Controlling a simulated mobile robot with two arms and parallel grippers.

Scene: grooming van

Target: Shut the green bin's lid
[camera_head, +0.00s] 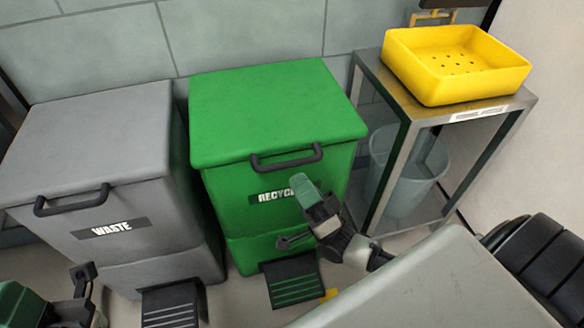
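The green bin (225,200) stands against the wall in the middle, with a "RECYCLE" label partly hidden by my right arm. Its green lid (270,105) lies down over the top of the bin, and I see no open gap under its front edge. A dark handle (287,160) sits at the lid's front edge. My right gripper (292,239) is in front of the bin, below the handle and apart from the lid; its finger opening is unclear. My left gripper (84,280) is at the bottom left, in front of the grey bin, partly cut off by the frame.
A grey "WASTE" bin (90,140) stands close on the left. Dark pedals (293,282) stick out at the bins' feet. On the right, a metal stand (410,125) holds a yellow basket (430,80), with a translucent bucket (400,185) beneath. A grey surface (430,290) fills the lower right.

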